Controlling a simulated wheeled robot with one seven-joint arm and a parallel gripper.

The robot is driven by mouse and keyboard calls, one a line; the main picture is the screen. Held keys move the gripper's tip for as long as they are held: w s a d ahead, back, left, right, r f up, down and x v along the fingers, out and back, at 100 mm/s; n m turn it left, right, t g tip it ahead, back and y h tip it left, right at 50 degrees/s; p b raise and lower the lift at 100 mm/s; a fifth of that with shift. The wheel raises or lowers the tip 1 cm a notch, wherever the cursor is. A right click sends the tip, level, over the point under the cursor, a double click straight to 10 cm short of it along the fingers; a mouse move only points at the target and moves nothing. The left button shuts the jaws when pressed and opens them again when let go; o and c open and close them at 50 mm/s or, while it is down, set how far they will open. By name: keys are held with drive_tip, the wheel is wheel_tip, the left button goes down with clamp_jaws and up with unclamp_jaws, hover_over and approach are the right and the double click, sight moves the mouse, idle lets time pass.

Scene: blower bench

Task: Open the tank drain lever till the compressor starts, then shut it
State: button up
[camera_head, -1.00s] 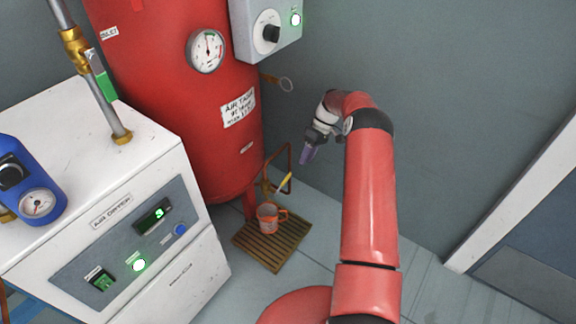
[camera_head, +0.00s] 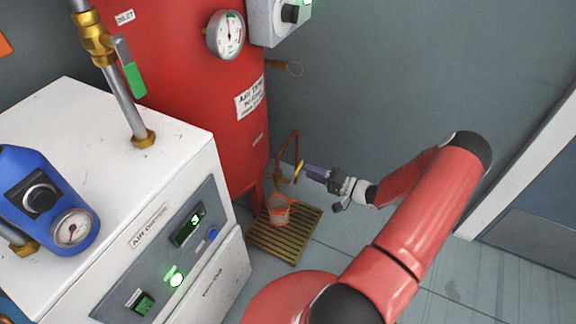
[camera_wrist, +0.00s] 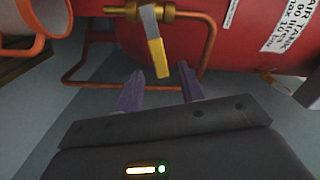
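The drain lever has a yellow handle (camera_head: 299,171) on a brass valve at the foot of the red air tank (camera_head: 190,85). In the wrist view the yellow handle (camera_wrist: 158,57) sticks out from the valve towards my gripper (camera_wrist: 160,74). The purple fingers are apart, one to each side of the handle's line, and the handle's end lies just beyond or at the fingertips. I cannot tell whether they touch. In the head view my gripper (camera_head: 307,171) reaches in from the right, level with the handle. The tank's gauge (camera_head: 226,35) shows above.
A copper pipe (camera_head: 296,145) loops beside the lever. The white air dryer (camera_head: 185,140) stands left. Floor at right is clear.

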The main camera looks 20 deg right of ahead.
sight(300, 168)
drive_tip(key=x, duration=0.7)
drive_tip(key=shift+c, duration=0.5)
clamp_jaws()
